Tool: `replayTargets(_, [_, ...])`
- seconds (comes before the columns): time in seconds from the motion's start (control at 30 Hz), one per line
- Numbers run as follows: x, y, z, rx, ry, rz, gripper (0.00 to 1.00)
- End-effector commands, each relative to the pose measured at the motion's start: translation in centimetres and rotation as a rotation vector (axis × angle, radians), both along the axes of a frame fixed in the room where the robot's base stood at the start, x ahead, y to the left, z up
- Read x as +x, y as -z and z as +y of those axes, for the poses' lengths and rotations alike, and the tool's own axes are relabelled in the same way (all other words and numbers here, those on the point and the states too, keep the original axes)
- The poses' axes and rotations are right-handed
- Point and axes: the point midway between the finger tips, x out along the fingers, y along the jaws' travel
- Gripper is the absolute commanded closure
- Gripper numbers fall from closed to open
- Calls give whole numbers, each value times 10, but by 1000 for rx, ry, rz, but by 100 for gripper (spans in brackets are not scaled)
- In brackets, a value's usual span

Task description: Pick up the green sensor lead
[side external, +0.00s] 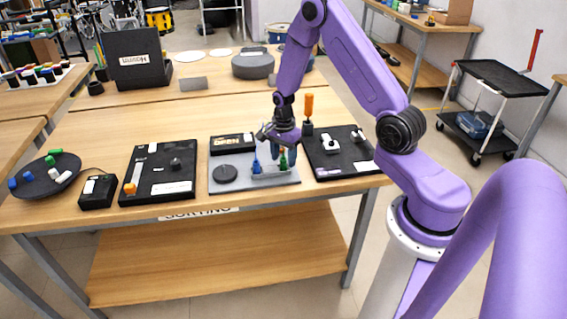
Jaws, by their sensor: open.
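A small green piece (283,161), which looks like the green sensor lead, stands upright on the grey pad (235,187) at the table's front middle. A blue piece (256,166) of similar shape stands just left of it. My gripper (277,150) points down over the grey pad, close above and around the green piece. Its jaws are open. Part of the green piece is hidden by the gripper, and I cannot tell whether a finger touches it.
Another black pad (160,188) lies left. Bare wood is behind the pads.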

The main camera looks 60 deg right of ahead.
Motion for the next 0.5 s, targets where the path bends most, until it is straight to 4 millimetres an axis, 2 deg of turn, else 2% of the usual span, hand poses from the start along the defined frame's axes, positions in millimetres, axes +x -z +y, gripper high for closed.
replayTargets(0.17, [0, 15, 0, 0, 0, 0, 44])
replayTargets(0.43, [1, 17, 0, 0, 0, -2, 44])
replayTargets(0.47, [1, 17, 0, 0, 0, -2, 51])
replayTargets(0.5, [1, 17, 0, 0, 0, -2, 64])
